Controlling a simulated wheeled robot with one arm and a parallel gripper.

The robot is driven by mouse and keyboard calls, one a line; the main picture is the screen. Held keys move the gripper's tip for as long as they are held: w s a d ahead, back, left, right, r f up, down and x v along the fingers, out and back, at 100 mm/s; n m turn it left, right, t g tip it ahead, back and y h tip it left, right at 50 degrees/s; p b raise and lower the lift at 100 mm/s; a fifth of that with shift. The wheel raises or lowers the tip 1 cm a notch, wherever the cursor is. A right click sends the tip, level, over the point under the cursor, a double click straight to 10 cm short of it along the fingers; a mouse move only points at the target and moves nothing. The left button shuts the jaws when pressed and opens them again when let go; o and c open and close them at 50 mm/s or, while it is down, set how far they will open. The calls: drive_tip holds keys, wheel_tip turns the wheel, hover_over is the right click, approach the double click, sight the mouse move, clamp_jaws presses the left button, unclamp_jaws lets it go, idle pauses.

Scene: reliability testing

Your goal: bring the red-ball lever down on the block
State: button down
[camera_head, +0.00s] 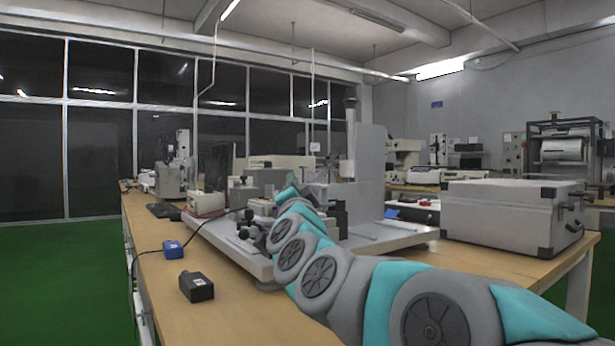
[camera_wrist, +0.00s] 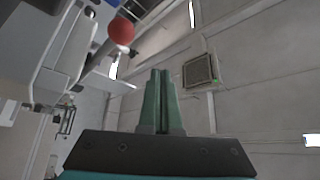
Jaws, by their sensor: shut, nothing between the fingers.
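The red ball (camera_wrist: 121,31) shows at the top of the wrist view, on the end of a grey lever that runs down to the left. My gripper (camera_wrist: 160,75) is shut and empty, with its green fingers together. The ball lies up and left of the fingertips in that view, apart from them. In the head view, my arm reaches over the grey machine (camera_head: 362,241) on the bench and hides part of it. The red ball does not show there, and I cannot make out the block in either view.
A black box (camera_head: 196,287) and a blue box (camera_head: 173,249) with a cable lie on the wooden bench (camera_head: 150,310). A large grey case (camera_head: 497,215) stands to the right. The bench's near left part is mostly clear. More instruments stand farther back.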

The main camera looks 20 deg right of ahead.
drive_tip(key=shift+s+a+f+b, duration=0.1)
drive_tip(key=shift+a+f+b, duration=0.15)
drive_tip(key=shift+f, duration=0.6)
drive_tip(key=shift+s+a+f+b, duration=0.15)
drive_tip(key=shift+a+f, duration=0.1)
drive_tip(key=shift+f, duration=0.6)
drive_tip(key=shift+w, duration=0.1)
drive_tip(key=shift+f, duration=0.1)
drive_tip(key=v, duration=0.4)
drive_tip(key=shift+s+a, duration=0.1)
drive_tip(key=shift+s, duration=0.15)
drive_tip(key=s+a+p, duration=0.1)
drive_tip(key=s+p, duration=0.1)
drive_tip(key=s, duration=1)
drive_tip(key=shift+s+a, duration=0.15)
drive_tip(key=shift+a, duration=0.2)
drive_tip(key=shift+f, duration=0.15)
